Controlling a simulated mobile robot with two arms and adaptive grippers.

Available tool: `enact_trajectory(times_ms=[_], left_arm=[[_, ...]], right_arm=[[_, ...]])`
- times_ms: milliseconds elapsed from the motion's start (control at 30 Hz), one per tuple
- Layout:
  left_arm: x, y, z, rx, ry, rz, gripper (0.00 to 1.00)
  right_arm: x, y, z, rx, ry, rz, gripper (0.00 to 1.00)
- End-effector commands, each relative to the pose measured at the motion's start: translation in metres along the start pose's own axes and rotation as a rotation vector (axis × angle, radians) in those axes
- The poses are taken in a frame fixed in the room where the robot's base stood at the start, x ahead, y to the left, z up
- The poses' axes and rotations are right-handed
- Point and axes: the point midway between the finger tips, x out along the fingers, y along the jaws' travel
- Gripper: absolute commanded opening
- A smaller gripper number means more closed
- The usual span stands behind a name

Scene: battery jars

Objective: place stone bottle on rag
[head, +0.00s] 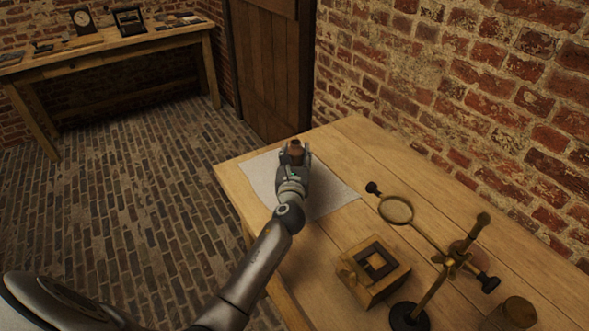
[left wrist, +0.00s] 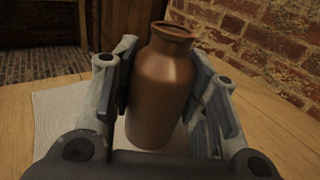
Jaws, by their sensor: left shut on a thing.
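The brown stone bottle (left wrist: 160,88) stands nearly upright, slightly tilted, between the fingers of my left gripper (left wrist: 166,90) in the left wrist view. The gripper is shut on it. In the head view, the bottle (head: 295,152) shows just beyond my left gripper (head: 294,158), over the pale rag (head: 262,180). The rag lies flat near the table's left edge and also shows in the left wrist view (left wrist: 60,125). The bottle's base is partly hidden, so I cannot tell whether it touches the rag. My right gripper is not in view.
On the wooden table (head: 350,140), a magnifier on a stand (head: 440,262), a wooden box with a dark square top (head: 375,268) and a wooden cylinder (head: 514,314) stand at the right front. A brick wall borders the table. Another table (head: 110,45) stands at the far left.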

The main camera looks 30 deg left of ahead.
Motion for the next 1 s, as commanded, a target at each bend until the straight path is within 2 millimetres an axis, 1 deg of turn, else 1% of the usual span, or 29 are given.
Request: enact_trajectory(times_ms=[33,167,233,267,333,433,500,767,1000], left_arm=[[0.004,0.001,-0.006,-0.002,-0.001,0.000,0.12],[0.010,0.002,-0.012,0.000,-0.002,0.000,0.12],[0.014,0.003,-0.019,-0.001,-0.001,0.001,0.12],[0.017,0.004,-0.023,0.000,-0.001,0.001,0.12],[0.017,0.003,-0.036,-0.001,0.001,0.000,0.12],[0.017,0.004,-0.047,-0.001,0.000,-0.001,0.12],[0.017,0.004,-0.050,-0.002,-0.002,-0.001,0.12],[0.017,0.004,-0.049,-0.001,-0.002,-0.001,0.12],[0.017,0.004,-0.058,0.001,-0.001,-0.001,0.12]], right_arm=[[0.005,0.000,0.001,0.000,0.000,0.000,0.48],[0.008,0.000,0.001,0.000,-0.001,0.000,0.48],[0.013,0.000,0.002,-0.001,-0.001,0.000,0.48],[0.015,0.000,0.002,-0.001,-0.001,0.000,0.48],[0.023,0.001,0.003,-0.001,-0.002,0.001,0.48],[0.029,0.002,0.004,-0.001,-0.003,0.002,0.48],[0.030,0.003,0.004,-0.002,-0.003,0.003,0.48],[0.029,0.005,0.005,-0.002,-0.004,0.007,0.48],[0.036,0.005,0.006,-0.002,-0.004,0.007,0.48]])
